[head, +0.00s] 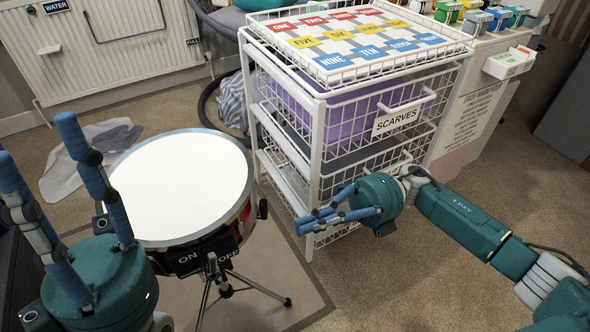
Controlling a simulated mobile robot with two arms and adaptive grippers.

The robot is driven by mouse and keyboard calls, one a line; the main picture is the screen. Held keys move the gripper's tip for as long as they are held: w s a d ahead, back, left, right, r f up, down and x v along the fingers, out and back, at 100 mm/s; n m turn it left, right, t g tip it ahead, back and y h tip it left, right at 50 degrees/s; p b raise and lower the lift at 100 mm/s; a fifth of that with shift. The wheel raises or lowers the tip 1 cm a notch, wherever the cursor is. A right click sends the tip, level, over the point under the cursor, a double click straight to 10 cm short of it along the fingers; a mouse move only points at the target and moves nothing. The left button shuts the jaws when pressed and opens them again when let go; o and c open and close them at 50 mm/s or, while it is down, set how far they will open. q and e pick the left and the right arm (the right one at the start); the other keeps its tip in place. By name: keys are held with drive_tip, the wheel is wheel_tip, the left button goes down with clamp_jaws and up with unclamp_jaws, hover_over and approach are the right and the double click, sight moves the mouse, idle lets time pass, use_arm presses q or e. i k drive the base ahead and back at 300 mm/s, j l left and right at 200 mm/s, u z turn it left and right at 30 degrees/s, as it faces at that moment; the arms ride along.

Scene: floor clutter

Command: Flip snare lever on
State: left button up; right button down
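A snare drum (180,185) with a white head and red shell stands on a tripod stand left of centre. A black plate marked ON and OFF (205,252) is on its near side. The lever there is too small and dark for me to tell its position. My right gripper (306,222) reaches in from the right, its fingers pointing left toward the drum, apart from the plate and holding nothing visible. My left gripper (36,138) is at the left edge, fingers up and spread, empty, in front of the drum's left side.
A white wire drawer rack (314,125) labelled SCARVES stands behind my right gripper. The drum stand's legs (262,290) spread over a grey mat (285,270). A radiator (110,50) is at the back left. Carpet at the lower centre right is clear.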

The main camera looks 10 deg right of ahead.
sight(209, 266)
drive_tip(key=k, duration=1)
